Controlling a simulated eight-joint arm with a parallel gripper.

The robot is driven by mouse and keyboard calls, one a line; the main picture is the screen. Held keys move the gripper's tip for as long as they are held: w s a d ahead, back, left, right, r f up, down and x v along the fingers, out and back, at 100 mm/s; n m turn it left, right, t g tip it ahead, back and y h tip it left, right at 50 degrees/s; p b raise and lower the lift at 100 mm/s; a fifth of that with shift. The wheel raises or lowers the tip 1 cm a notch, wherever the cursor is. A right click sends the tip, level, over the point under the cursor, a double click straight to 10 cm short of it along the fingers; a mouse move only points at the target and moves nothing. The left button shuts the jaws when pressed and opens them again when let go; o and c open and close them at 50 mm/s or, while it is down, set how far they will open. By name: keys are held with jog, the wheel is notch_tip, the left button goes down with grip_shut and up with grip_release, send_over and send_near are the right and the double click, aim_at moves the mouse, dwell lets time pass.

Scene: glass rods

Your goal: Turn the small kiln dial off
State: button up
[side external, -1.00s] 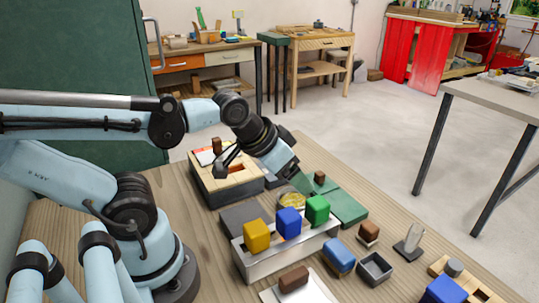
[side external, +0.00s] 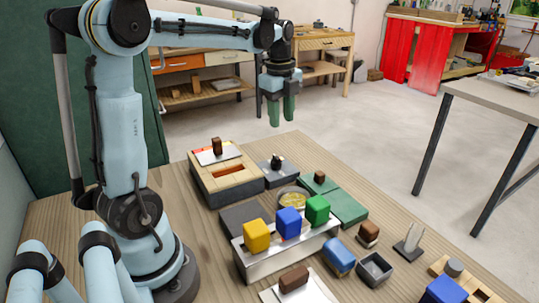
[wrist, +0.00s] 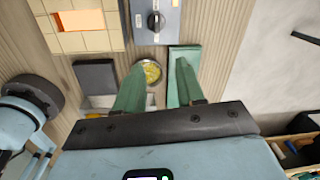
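The small kiln dial (side external: 277,161) is a dark knob on a grey control box (side external: 268,175), right beside the brick kiln (side external: 228,180). In the wrist view the dial (wrist: 155,21) is near the top middle, with its ridge running roughly up and down the picture; its setting is too small to read. My gripper (side external: 282,111) hangs pointing down, well above the table and apart from the dial. In the wrist view my gripper's green fingers (wrist: 159,72) are spread with nothing between them.
A holder (side external: 265,260) with yellow, blue and green blocks stands at the table's front. A round dish (side external: 292,197) with yellow contents, a green mat (side external: 348,209) and a dark pad (side external: 245,217) lie between. A brown-handled lid sits on the kiln.

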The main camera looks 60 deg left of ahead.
aim_at(276, 157)
jog(key=a+f, duration=0.1)
jog(key=f, duration=0.3)
jog(key=f+m, duration=0.1)
jog(key=f, duration=0.3)
jog(key=a+f+m, duration=0.1)
jog(key=f, duration=0.3)
jog(key=shift+w+a+f+g, duration=0.15)
jog(key=shift+a+f+g, duration=0.15)
jog(key=shift+g, duration=0.1)
grip_shut()
